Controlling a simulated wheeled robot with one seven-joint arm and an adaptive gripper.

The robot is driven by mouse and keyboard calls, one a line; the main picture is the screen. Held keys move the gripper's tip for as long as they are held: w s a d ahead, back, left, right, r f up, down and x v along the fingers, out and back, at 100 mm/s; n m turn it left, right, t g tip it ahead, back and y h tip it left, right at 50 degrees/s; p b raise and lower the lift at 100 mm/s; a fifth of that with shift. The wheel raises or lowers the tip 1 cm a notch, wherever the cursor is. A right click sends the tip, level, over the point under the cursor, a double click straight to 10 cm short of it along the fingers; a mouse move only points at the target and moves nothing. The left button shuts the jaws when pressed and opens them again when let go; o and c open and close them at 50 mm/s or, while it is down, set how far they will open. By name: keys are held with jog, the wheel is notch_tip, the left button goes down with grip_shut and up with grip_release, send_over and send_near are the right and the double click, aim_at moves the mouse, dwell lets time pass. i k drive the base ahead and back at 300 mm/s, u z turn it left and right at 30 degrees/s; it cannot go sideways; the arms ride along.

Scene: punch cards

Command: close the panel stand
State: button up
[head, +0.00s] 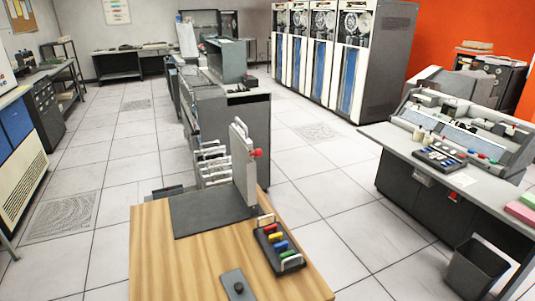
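The panel stand has a dark grey flat base (211,212) on the wooden table. A thin light grey panel (244,172) stands upright at the base's right edge. A red knob (257,153) sticks out on the panel's right side, near its upper part. The panel is seen nearly edge-on and stands well away from lying flat on the base. My gripper is not in the head view.
A black tray (272,238) with coloured pieces and handles lies right of the stand on the wooden table (165,262). A small dark plate with a knob (238,284) lies nearer. Grey machines (245,120) stand behind. A console desk (445,150) stands right, across open floor.

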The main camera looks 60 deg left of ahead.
aim_at(244, 174)
jog(key=i, duration=2.6)
jog(key=u, duration=2.75)
jog(key=i, duration=0.55)
jog(key=u, duration=0.9)
